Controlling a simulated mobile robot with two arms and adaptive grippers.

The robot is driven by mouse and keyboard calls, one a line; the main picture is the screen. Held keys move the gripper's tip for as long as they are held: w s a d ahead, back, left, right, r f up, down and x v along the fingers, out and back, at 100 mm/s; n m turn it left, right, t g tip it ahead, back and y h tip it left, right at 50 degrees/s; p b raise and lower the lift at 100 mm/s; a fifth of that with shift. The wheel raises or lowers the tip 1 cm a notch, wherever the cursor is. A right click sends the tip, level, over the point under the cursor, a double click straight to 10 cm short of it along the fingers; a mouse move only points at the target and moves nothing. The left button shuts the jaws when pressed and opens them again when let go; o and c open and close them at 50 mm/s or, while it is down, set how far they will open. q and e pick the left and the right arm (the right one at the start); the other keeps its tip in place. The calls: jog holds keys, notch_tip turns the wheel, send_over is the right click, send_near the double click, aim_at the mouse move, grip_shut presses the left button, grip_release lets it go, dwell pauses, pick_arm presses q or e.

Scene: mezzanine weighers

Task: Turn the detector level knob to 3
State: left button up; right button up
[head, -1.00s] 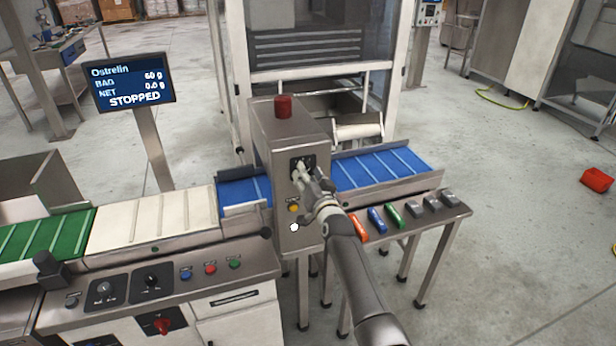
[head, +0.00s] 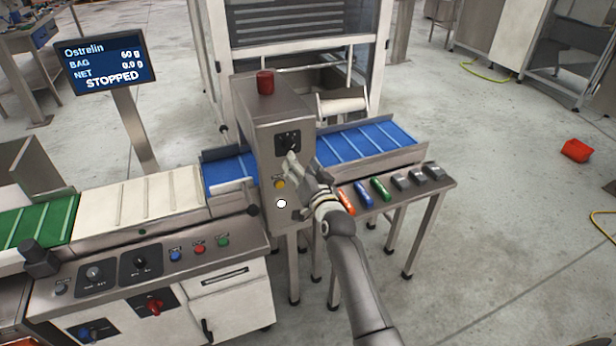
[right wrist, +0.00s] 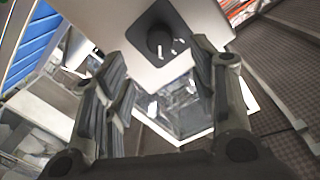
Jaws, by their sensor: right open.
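The detector (head: 270,115) is a grey metal box over the blue belt, with a red beacon on top. Its level knob (head: 289,141) is dark and sits on a black plate on the front face. The setting is too small to read. In the right wrist view the round black knob (right wrist: 160,42) shows ahead, between the directions of the two fingers, with pale marks below it. My right gripper (head: 291,160) is open and empty, just below and in front of the knob, apart from it. It also shows in the right wrist view (right wrist: 158,58). My left gripper is out of view.
A yellow button (head: 279,184) and a white disc (head: 281,203) are lower on the detector face. A side table (head: 437,186) with coloured blocks stands right of my arm. A screen (head: 106,62) reading STOPPED and a control panel (head: 120,272) are on the left.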

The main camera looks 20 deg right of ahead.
jog(key=s, duration=0.4)
jog(key=shift+s+r, duration=0.1)
jog(key=shift+s, duration=0.3)
